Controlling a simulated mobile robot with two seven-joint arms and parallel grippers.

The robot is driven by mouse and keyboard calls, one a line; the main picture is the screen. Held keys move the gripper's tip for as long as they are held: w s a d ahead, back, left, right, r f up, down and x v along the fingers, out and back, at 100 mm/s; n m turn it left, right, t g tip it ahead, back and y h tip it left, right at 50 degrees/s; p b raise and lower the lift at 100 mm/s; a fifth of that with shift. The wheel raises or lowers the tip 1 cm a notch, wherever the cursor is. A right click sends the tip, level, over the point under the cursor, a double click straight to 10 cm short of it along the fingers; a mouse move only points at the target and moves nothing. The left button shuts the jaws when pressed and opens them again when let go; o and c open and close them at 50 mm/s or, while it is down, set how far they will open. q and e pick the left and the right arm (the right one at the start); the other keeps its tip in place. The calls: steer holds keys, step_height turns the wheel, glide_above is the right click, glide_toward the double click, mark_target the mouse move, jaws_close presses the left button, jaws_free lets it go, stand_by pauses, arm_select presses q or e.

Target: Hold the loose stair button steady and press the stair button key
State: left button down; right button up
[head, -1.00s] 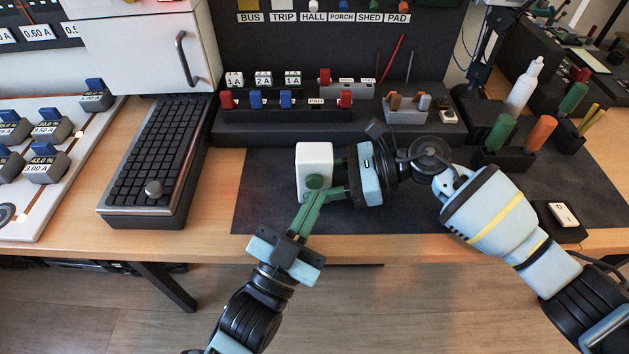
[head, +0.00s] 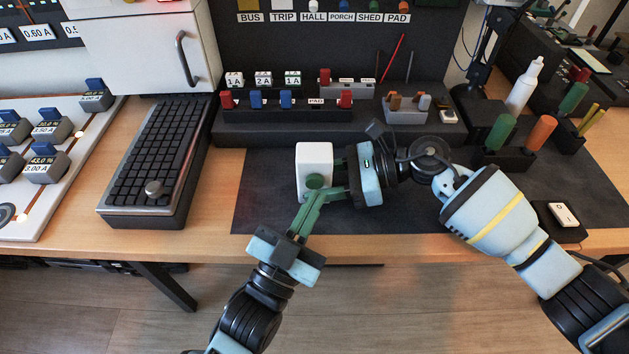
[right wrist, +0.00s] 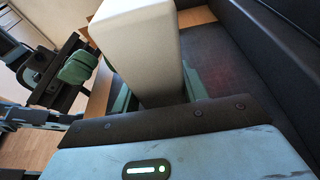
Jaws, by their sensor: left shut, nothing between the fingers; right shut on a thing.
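The stair button is a white box (head: 314,158) on the dark mat, in the middle of the head view. Its front key is hidden behind my left fingertips. My right gripper (head: 332,190) comes from the right and is shut on the white box; the right wrist view shows the box (right wrist: 138,40) between its green fingers. My left gripper (head: 314,184) is shut and empty, its green fingertips at the front face of the box. In the right wrist view the left fingertips (right wrist: 78,68) show beside the box; contact cannot be told for sure.
A black keypad-like box (head: 155,160) stands to the left. A dark rack (head: 300,125) with red and blue plugs runs behind the mat (head: 270,205). A pen holder (head: 503,157) and a small white switch (head: 563,214) are at the right. The mat's left front is clear.

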arm_select(q)
steer(key=shift+w, duration=0.15)
stand_by(0.8)
steer(key=shift+w, duration=0.3)
steer(key=shift+w, duration=0.45)
stand_by(0.7)
steer(key=shift+s, duration=0.9)
steer(key=shift+s, duration=0.1)
steer(key=s, duration=0.5)
stand_by(0.4)
